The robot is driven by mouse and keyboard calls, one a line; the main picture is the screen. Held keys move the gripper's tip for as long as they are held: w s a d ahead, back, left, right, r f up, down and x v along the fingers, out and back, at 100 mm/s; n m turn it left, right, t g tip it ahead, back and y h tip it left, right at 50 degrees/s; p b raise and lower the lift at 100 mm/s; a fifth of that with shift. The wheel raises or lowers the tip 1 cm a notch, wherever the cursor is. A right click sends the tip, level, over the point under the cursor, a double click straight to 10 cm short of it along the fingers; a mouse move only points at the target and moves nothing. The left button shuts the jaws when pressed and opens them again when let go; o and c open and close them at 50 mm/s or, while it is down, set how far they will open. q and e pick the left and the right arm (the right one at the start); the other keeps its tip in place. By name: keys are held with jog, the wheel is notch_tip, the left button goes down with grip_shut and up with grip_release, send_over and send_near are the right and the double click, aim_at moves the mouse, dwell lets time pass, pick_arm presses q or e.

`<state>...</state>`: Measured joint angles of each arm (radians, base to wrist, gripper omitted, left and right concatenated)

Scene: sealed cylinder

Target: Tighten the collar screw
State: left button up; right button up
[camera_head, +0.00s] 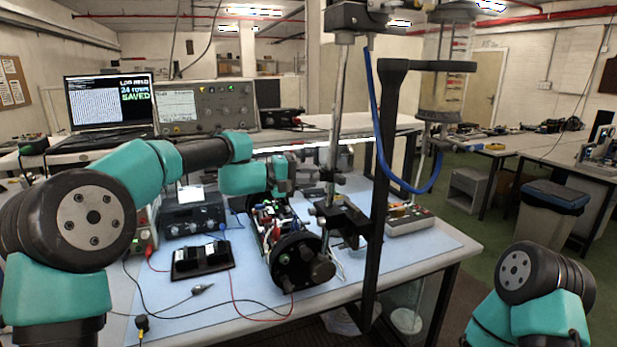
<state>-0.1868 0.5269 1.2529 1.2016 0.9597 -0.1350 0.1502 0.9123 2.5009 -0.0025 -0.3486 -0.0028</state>
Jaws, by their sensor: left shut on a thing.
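My left gripper (308,178) reaches in from the left, above the instrument with the black round end plate. It is beside the upright metal rod (335,130). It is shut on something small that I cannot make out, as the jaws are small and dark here. A dark clamp or collar (342,215) sits around the lower rod. Its screw is too small to tell apart. A clear sealed cylinder (443,85) stands upright at the upper right in a black frame (385,150). Part of my right arm shows at the bottom right, with its gripper out of view.
The instrument (295,262) with exposed circuits lies on the blue mat (430,240). A black battery holder (202,260), loose leads and a power supply (192,215) lie left of it. A blue hose (378,120) loops beside the frame. A laptop (110,100) is behind.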

pick_arm(q)
jog(key=m, duration=0.7)
jog(key=shift+a+r+y, duration=0.1)
jog(key=shift+r+y, duration=0.05)
jog(key=shift+y, duration=0.15)
jog(key=m, duration=0.7)
jog(key=shift+s+t+y, duration=0.1)
jog(key=shift+t+y, duration=0.2)
jog(key=shift+t, duration=0.1)
jog(key=o, duration=0.9)
jog(key=shift+o, duration=0.2)
